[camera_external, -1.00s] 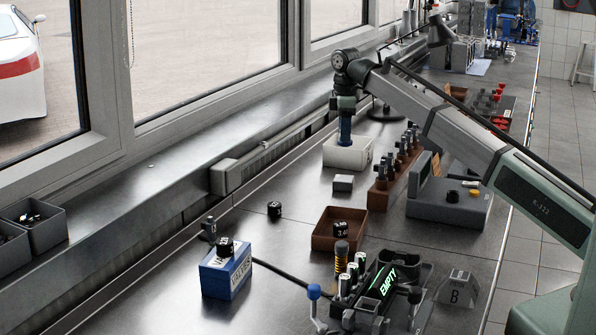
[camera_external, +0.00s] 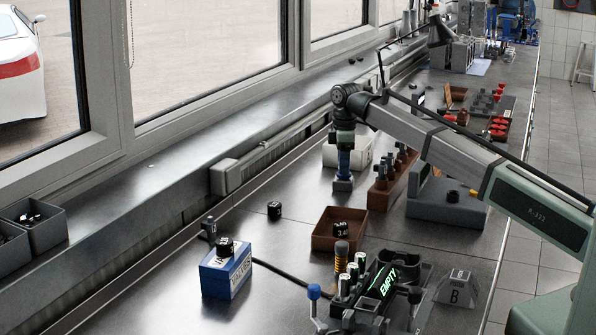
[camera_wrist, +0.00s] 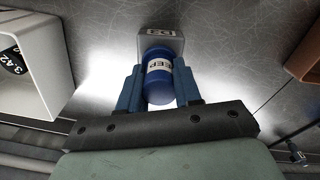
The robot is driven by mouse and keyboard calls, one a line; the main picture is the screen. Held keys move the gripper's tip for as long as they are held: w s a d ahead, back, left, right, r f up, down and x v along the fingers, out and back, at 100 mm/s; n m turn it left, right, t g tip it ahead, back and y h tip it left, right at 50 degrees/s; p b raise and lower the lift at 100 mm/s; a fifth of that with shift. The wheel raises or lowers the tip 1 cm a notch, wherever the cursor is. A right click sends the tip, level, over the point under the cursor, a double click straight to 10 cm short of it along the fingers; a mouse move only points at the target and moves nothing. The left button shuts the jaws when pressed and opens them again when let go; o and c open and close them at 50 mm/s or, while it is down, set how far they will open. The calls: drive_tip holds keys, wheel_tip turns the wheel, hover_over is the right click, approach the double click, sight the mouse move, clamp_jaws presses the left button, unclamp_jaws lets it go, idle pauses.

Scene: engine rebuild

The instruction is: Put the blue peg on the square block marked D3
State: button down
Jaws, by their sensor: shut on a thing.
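My gripper (camera_external: 343,170) points down with its two blue fingers shut on the blue peg. In the wrist view the peg (camera_wrist: 159,80) is a blue cylinder with a white label reading about "EEP", held between the fingertips (camera_wrist: 160,88). The small grey square block marked D3 (camera_wrist: 147,42) is just beyond the peg's end in that view. In the external view the block (camera_external: 343,186) lies directly below the fingers. The peg is mostly hidden there by the fingers. I cannot tell whether the peg touches the block.
A white bin (camera_external: 358,152) stands right behind my gripper; a black 3.42 piece (camera_wrist: 12,60) lies in it. A brown rack (camera_external: 380,190) with several dark pegs stands to the right. A brown tray (camera_external: 322,243) is nearer the camera.

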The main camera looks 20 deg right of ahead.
drive_tip(key=shift+f, duration=0.1)
drive_tip(key=c, duration=0.8)
unclamp_jaws()
wheel_tip(320, 180, up, 12)
drive_tip(key=shift+r, duration=0.15)
